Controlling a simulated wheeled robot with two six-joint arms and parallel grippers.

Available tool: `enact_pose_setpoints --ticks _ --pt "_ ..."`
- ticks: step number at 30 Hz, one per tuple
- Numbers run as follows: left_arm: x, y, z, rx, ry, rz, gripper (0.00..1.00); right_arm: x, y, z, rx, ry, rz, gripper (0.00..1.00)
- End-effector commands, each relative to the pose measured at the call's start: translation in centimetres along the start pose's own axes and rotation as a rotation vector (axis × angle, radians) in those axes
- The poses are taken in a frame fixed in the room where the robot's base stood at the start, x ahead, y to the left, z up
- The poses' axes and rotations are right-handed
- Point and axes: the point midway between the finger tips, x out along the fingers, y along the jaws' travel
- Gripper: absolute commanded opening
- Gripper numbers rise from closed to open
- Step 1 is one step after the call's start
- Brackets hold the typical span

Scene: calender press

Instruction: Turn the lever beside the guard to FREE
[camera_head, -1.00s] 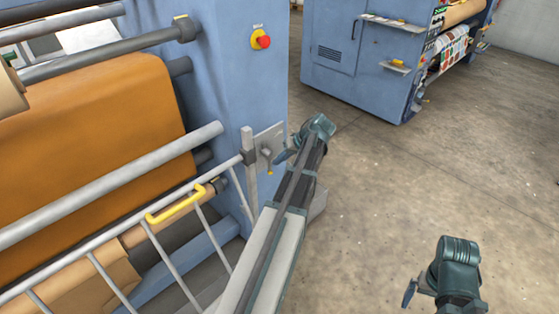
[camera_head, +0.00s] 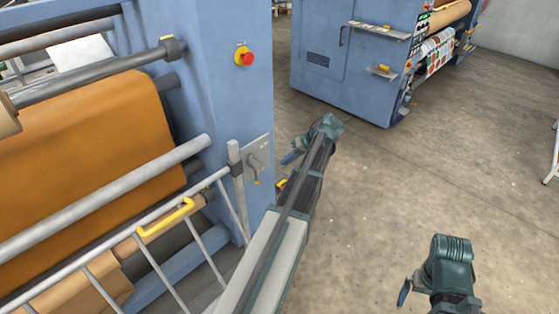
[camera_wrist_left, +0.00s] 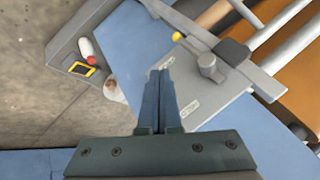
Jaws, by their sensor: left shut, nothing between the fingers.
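The lever (camera_head: 254,164) is a grey hub and arm with a yellow tip, on a grey plate (camera_head: 262,148) fixed to the blue press frame. Its arm points down, the yellow tip lowest in the head view. The left wrist view shows the lever hub (camera_wrist_left: 207,65) and the plate (camera_wrist_left: 228,88) close by. The barred guard (camera_head: 150,255) with a yellow handle is just left of the plate. My left gripper (camera_head: 290,159) is shut and empty, right of the lever and apart from it. My right gripper (camera_head: 404,292) is low at right, away from the press; its jaws are unclear.
A red button (camera_head: 247,59) is on the press frame above the lever. A grey tray (camera_wrist_left: 62,60) with small items shows in the left wrist view. Another blue machine (camera_head: 345,50) stands behind. The floor (camera_head: 400,180) between is clear.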

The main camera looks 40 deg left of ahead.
Motion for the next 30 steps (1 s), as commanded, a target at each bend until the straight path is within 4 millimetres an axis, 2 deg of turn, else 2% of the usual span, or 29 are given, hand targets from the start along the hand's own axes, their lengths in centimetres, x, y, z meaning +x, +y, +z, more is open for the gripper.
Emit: enact_pose_setpoints --ticks 1,3,9,24,26,28,30 --pt "-1.4 -0.1 -0.3 0.001 0.001 0.001 0.00 -1.3 0.1 0.1 0.000 0.000 0.000 1.00" --pt "-2.4 0.0 -0.3 0.002 0.001 0.001 0.00 -2.0 0.2 0.1 0.000 0.000 0.000 1.00" --pt "-4.0 0.3 -0.3 0.000 -0.001 0.000 0.00 -3.1 0.3 0.2 0.000 0.000 0.000 1.00" --pt "-4.3 0.5 -0.1 0.001 0.000 0.001 0.00 -3.2 0.3 0.2 0.000 0.000 0.000 1.00" --pt "-4.7 0.7 0.5 0.016 -0.001 0.009 0.00 -3.3 0.3 0.2 0.000 0.000 0.000 1.00" --pt "-5.6 1.4 2.1 0.061 -0.002 0.032 0.00 -3.3 0.3 0.2 0.000 0.000 0.000 1.00" --pt "-7.1 2.5 5.0 0.142 -0.004 0.073 0.00 -3.4 0.3 0.2 0.000 0.000 0.000 1.00"
